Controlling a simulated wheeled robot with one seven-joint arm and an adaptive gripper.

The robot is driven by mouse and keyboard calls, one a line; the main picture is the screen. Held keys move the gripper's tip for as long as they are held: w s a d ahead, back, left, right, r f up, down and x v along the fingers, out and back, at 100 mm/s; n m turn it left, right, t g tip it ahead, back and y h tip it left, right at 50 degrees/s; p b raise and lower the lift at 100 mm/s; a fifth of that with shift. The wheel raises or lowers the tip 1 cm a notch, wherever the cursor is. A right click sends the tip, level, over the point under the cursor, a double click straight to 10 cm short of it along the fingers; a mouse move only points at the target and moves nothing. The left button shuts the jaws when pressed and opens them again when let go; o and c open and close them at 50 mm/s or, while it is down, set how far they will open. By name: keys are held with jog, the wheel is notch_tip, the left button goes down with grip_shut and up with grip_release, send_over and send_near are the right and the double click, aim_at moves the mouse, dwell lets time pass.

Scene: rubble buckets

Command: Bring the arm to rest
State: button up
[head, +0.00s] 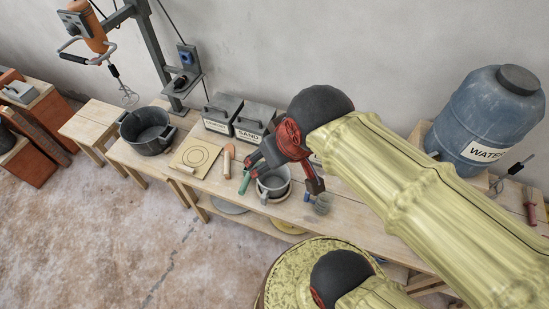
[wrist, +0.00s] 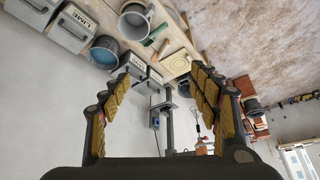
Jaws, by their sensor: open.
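My arm, in a pale yellow sleeve with black joints, reaches over the wooden bench (head: 345,200) in the head view. My gripper (wrist: 165,95) is open in the wrist view, with its two yellow-padded fingers wide apart and nothing between them. Past the fingers the wrist view shows the bench things and the wall, turned over. In the head view the gripper end is partly hidden by the arm, above or near a grey metal cup (head: 273,184). I cannot tell the exact gap between them.
A mixer (head: 92,35) hangs at the left. The floor (head: 100,235) in front is clear.

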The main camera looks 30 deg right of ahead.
jog(key=shift+s+a+r, duration=0.1)
jog(key=shift+s+r, duration=0.25)
jog(key=shift+s, duration=0.3)
jog(key=shift+f, duration=0.1)
notch_tip(320, 180, down, 14)
jog(key=b, duration=1.4)
